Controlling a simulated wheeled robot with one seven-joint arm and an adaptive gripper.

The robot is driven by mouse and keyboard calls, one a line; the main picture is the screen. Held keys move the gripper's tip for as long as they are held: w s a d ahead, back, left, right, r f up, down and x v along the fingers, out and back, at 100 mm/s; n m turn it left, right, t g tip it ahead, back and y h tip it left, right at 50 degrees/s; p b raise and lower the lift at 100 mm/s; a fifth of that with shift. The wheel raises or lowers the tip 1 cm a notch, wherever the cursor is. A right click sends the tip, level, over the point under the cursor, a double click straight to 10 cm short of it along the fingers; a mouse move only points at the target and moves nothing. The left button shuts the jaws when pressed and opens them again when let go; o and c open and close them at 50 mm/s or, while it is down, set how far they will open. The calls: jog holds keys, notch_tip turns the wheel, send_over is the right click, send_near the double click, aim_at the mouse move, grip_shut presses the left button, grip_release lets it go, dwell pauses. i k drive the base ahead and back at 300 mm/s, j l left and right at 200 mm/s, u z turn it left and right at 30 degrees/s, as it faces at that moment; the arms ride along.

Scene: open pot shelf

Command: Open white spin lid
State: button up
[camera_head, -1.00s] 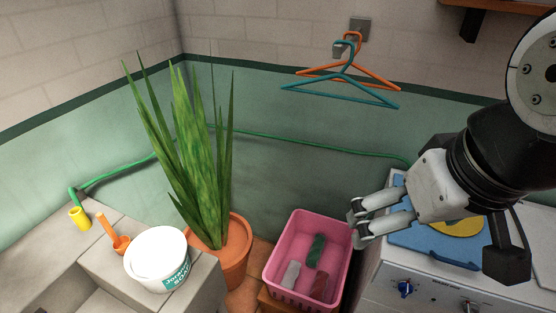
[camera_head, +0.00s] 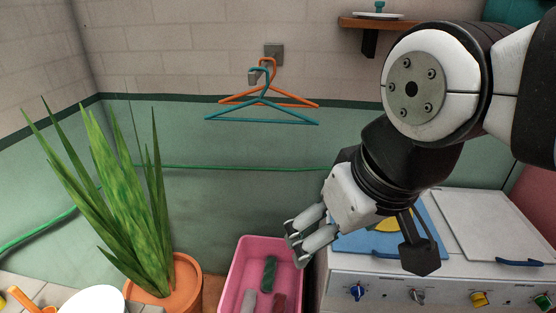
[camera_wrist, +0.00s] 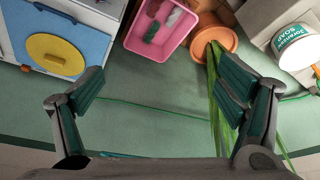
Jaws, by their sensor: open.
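The white lid (camera_head: 482,225), with a blue handle on its front edge, lies shut on the right part of the white washing machine's top (camera_head: 340,277). The wrist view does not show this lid. My gripper (camera_head: 295,241) is open and empty. It is left of the machine, above the right side of a pink basket, well away from the white lid. Its spread fingers (camera_wrist: 163,88) also show in the wrist view. My arm hides part of the blue lid (camera_head: 350,243) with a yellow disc on the machine's left part.
The pink basket (camera_head: 237,272) with several cloth-like items stands left of the machine. A potted plant (camera_head: 125,200) stands farther left. Hangers (camera_head: 262,118) hang on the back wall. A wooden shelf (camera_head: 400,23) is at upper right. Knobs (camera_head: 478,299) line the machine's front.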

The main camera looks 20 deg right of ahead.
aim_at(485, 228)
jog(key=z, duration=1.95)
jog(key=j+u, duration=0.25)
jog(key=j, duration=0.2)
